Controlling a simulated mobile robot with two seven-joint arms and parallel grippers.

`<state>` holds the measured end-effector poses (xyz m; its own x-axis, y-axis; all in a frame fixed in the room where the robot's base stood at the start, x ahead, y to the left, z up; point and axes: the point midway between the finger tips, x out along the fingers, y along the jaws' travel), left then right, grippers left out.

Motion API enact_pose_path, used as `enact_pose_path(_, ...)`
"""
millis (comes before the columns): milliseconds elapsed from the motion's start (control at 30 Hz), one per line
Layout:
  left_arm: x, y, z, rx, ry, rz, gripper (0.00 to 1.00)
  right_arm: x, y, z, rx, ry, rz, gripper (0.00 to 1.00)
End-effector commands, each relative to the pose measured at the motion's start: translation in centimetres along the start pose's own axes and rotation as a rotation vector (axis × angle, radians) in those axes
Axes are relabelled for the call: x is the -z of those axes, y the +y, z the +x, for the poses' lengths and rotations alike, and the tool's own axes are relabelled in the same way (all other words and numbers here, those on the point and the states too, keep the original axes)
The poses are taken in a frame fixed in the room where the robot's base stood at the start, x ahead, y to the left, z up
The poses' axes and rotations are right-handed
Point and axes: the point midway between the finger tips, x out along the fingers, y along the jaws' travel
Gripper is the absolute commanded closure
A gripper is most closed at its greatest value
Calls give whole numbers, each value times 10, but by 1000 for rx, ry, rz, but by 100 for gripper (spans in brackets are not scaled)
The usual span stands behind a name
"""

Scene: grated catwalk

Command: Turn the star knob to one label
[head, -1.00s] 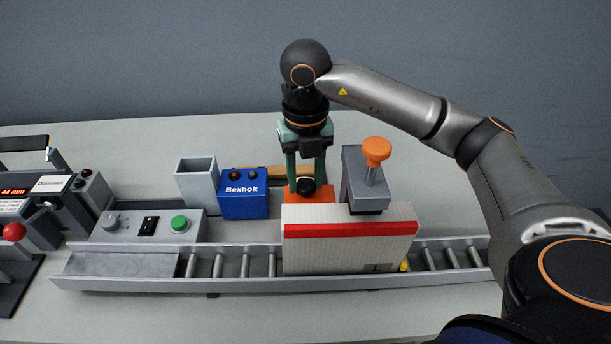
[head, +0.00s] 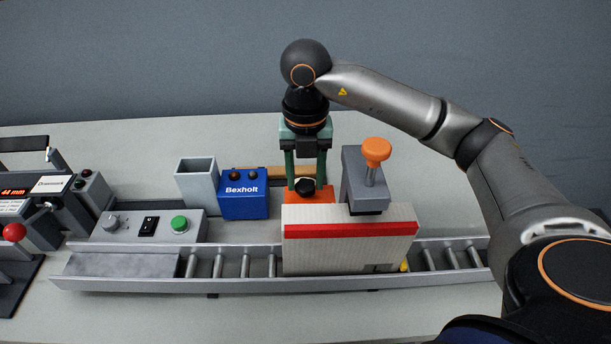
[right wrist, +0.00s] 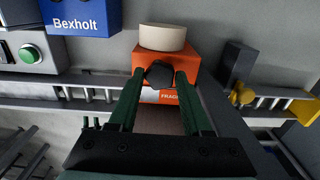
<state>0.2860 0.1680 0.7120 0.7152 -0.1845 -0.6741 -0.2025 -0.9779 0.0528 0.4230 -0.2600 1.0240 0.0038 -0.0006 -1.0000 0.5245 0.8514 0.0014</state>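The black star knob (head: 304,187) sits at the orange block behind the white box in the head view. It also shows as a dark faceted knob in the right wrist view (right wrist: 158,74). My right gripper (head: 305,181) points down, its green fingers on either side of the knob. In the right wrist view, the fingertips (right wrist: 160,75) appear to touch the knob's sides. The orange block (right wrist: 180,64) has a pale round piece on top, and a strip reading "FRAGI…" shows below the knob. I cannot make out any dial labels. My left gripper is out of view.
A white box with a red stripe (head: 350,242) stands on the roller conveyor (head: 150,284). A grey post with an orange knob (head: 376,152) rises right of my gripper. A blue Bexholt box (head: 243,205) and a grey bin (head: 197,185) stand left. The far table is clear.

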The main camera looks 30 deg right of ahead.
Motion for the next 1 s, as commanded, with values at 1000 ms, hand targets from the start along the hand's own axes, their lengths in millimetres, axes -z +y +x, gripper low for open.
enact_pose_path(1000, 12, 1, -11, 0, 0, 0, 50, 0, 0, -90, -1, -2, -1, 26)
